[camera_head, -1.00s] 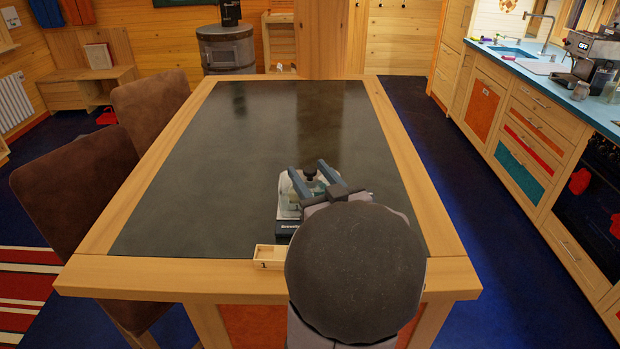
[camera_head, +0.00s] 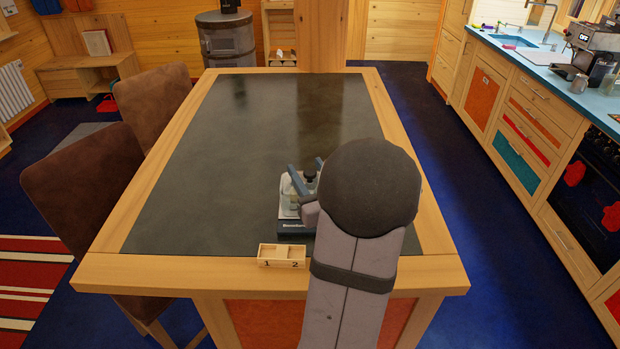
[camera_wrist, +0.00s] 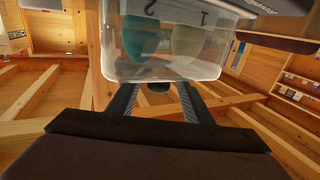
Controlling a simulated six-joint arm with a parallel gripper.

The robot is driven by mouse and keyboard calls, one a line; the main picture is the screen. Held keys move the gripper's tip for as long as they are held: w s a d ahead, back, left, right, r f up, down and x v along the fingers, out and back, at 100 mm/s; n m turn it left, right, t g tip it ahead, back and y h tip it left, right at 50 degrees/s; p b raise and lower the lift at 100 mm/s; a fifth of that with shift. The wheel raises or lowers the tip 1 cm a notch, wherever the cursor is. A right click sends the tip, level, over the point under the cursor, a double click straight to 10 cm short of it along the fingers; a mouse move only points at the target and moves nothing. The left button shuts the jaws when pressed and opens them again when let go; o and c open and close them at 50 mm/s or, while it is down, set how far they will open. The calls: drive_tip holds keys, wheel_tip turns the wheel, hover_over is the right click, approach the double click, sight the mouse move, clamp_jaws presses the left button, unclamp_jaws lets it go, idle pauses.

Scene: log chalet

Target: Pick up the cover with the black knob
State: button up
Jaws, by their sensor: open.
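The cover is a clear box-like lid (camera_head: 290,200) with a black knob (camera_head: 310,170) on top. It stands on a dark base (camera_head: 292,227) with white lettering on the front, near the table's front edge. In the wrist view the clear cover (camera_wrist: 170,66) fills the upper middle, upside down. A teal shape and a cream shape show through it. The black knob (camera_wrist: 158,87) lies between my fingers. My gripper (camera_head: 305,166) is open, its fingers on either side of the knob; it also shows in the wrist view (camera_wrist: 156,92). My arm hides the cover's right part.
A small wooden tray (camera_head: 281,246) marked 1 and 2 sits on the front edge of the table, just before the base. The dark tabletop (camera_head: 240,130) is clear behind and left. Brown chairs (camera_head: 85,180) stand left; a kitchen counter (camera_head: 530,60) runs along the right.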

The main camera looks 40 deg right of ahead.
drive_tip(key=shift+p+x, duration=0.55)
drive_tip(key=shift+x, duration=1.25)
drive_tip(key=shift+d, duration=0.1)
clamp_jaws()
drive_tip(key=shift+r, duration=0.1)
wheel_tip(320, 180, up, 10)
drive_tip(key=b, duration=0.1)
